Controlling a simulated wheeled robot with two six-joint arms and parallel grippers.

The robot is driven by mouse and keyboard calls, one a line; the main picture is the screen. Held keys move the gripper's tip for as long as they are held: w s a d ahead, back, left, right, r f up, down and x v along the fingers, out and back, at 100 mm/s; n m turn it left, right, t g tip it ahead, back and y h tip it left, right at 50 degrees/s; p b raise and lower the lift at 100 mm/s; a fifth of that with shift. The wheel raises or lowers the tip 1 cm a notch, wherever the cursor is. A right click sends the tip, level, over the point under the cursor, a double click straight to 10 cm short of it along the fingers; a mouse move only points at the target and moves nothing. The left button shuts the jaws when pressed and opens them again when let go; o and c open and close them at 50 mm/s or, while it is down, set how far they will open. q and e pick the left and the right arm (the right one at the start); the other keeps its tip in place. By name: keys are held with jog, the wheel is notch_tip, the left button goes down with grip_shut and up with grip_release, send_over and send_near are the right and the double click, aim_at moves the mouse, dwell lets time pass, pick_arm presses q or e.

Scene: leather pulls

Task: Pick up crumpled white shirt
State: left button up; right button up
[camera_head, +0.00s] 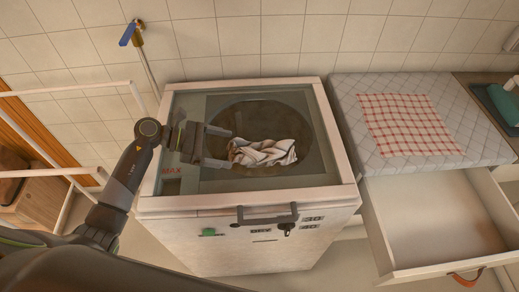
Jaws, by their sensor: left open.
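The crumpled white shirt (263,152) lies in the round dark drum opening (280,112) in the top of the white washing machine (170,203). It shows a few dark folds or stripes. My left gripper (222,146) is over the left part of the machine top, at the shirt's left end. Its jaws are open, and the fingertips are close to the cloth. I cannot tell whether they touch it. My right gripper is not in the view.
A quilted pad (452,98) with a red checked cloth (407,124) covers the cabinet on the right. Below it an empty drawer (430,228) stands open. A white rail (70,90) and wooden furniture are at the left. A tiled wall is behind.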

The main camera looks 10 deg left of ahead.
aim_at(243, 151)
pick_arm(q)
jog(key=x, duration=0.6)
jog(key=shift+d, duration=0.25)
jog(key=shift+a, duration=0.1)
jog(key=c, duration=1)
jog(key=shift+c, duration=0.9)
jog(key=shift+r, duration=0.15)
